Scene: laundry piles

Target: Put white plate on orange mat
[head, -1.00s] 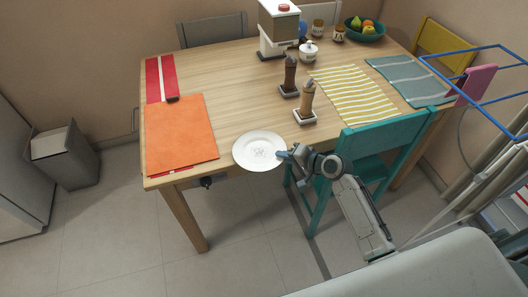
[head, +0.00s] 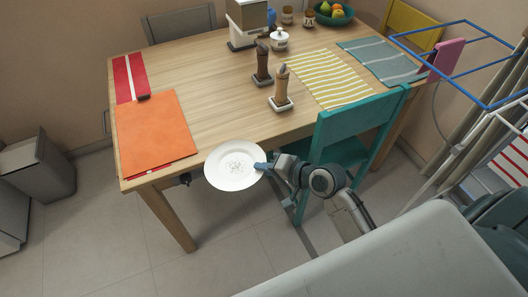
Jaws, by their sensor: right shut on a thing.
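The white plate (head: 234,165) is at the near edge of the wooden table, tilted a little towards me, with a faint grey pattern in its middle. My right gripper (head: 262,166) is shut on the plate's right rim. The plate overlaps the table edge in the picture and seems held beyond or above it. The orange mat (head: 154,133) lies flat at the table's near left corner, to the left of the plate, with a bare strip of wood between them. My left gripper is not in view.
A red cloth (head: 130,78) lies behind the mat. Two mills, a dark one (head: 262,64) and a brown one (head: 281,86), stand mid-table. A teal chair (head: 352,130) is close to my right arm. A yellow striped mat (head: 331,79) lies at the right.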

